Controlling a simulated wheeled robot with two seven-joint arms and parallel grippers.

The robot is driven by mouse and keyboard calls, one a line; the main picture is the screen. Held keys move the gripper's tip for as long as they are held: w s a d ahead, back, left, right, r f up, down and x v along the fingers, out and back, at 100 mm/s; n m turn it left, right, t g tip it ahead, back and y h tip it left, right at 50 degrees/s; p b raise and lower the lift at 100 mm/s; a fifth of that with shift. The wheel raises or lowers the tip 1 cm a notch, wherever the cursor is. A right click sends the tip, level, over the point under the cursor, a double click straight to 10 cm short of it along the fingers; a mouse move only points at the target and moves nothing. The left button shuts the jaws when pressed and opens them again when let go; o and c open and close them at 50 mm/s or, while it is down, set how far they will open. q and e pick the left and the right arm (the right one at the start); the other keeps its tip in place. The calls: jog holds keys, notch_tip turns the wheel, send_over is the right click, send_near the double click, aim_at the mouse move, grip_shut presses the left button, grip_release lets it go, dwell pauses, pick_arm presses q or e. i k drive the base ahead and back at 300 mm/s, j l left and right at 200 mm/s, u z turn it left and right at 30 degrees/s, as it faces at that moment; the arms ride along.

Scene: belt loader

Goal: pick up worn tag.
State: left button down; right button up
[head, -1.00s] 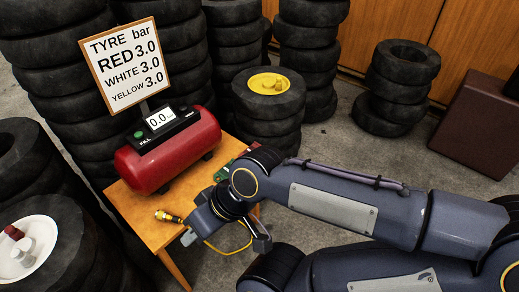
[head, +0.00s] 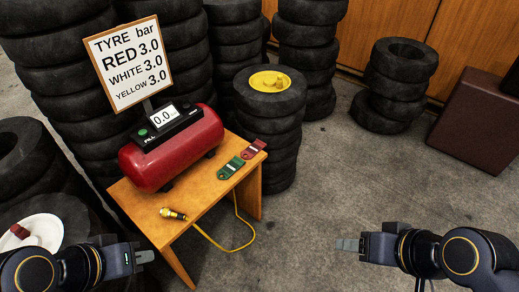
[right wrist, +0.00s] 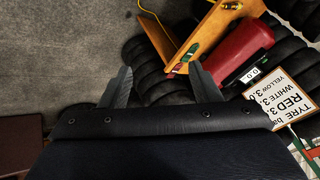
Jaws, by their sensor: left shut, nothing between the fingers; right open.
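Two tags lie flat, close together, on the right part of the wooden table: a green tag (head: 230,168) with a pale label and a dark red tag (head: 254,149) with a pale label. I cannot tell from here which is worn. They also show small in the right wrist view, beyond the fingers. My right gripper (head: 347,245) is open and empty, over the floor to the right of the table and well apart from the tags; its fingers (right wrist: 160,80) show in the right wrist view. My left gripper (head: 145,257) is shut and empty at lower left, near the table's front.
The table (head: 198,198) carries a red compressor (head: 172,150) with a display reading 0.0 and a pressure sign (head: 127,62). A brass hose fitting (head: 172,213) lies near its front edge; a yellow hose hangs to the floor. Tyre stacks (head: 268,118) stand behind.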

aim_at(251, 151)
jog(key=i+u, duration=0.25)
jog(key=i, duration=0.15)
jog(key=i+l+u, duration=0.15)
jog(key=i+u, duration=0.15)
jog(key=i+l+u, duration=0.25)
jog(key=i, duration=0.25)
